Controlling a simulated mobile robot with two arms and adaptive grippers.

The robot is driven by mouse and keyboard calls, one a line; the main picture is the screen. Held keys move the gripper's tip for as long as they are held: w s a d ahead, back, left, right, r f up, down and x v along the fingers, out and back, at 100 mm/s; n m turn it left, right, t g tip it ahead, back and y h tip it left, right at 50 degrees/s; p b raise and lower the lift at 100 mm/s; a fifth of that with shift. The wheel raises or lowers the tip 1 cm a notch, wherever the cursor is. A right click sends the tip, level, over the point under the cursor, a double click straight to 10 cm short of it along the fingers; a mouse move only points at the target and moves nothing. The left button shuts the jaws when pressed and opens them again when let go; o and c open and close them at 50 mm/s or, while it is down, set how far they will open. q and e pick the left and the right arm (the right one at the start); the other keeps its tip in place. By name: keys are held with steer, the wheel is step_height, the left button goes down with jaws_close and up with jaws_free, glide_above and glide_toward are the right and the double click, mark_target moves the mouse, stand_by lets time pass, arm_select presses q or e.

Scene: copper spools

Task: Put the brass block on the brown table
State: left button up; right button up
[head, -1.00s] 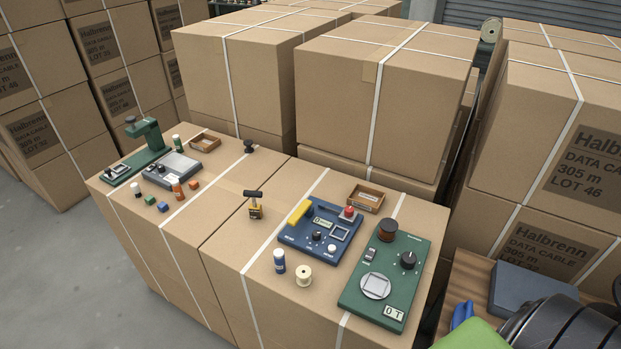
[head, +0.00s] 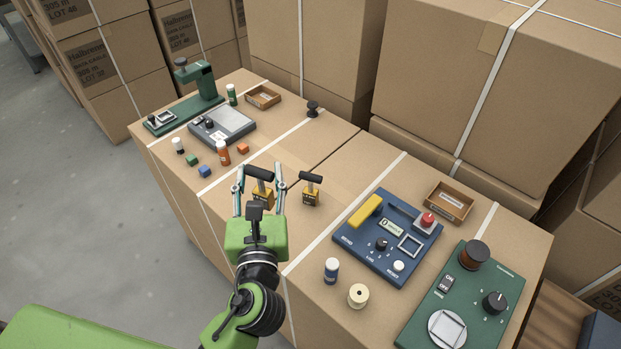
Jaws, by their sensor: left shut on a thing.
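A brass-yellow block with a black T-shaped handle (head: 262,190) is between the fingers of my left gripper (head: 259,180), which is shut on it. I cannot tell whether its underside touches the carton top or hangs just above it. A similar yellow block with a black handle (head: 311,195) stands upright on the carton, just right of the held one and apart from it. A brown wooden table (head: 547,322) shows only in part at the lower right, beyond the cartons. My right gripper is not in view.
The carton top (head: 345,215) carries a blue device (head: 370,245), a green device (head: 470,320), a white spool (head: 358,296) and a blue-white bottle (head: 331,270). A grey scale (head: 222,127) and small cubes stand at the left. A blue-grey slab (head: 602,335) lies on the brown table.

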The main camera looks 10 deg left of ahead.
arm_select(q)
steer(key=w+d+b, duration=0.2)
steer(key=w, duration=0.3)
steer(key=shift+y, duration=0.3)
steer(key=shift+w+a+f+b, duration=0.2)
steer(key=shift+w+a+f, duration=0.85)
steer(key=shift+a+f, duration=1.05)
steer(key=shift+w+a+f+b, duration=0.25)
steer(key=shift+w+a+f, duration=0.8)
steer(key=shift+a+f, duration=1.05)
steer(key=shift+w+a+f+b, duration=0.2)
steer(key=shift+w+a+f, duration=0.85)
steer(key=shift+a+f, duration=1.05)
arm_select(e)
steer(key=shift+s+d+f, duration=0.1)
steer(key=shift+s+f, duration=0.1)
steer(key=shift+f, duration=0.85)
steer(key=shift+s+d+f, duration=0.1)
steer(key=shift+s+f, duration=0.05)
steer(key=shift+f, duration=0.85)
arm_select(q)
steer(key=shift+d+f, duration=0.4)
steer(key=shift+f, duration=0.05)
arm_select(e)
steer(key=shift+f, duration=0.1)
arm_select(q)
steer(key=o, duration=1.5)
steer(key=shift+s+f, duration=0.1)
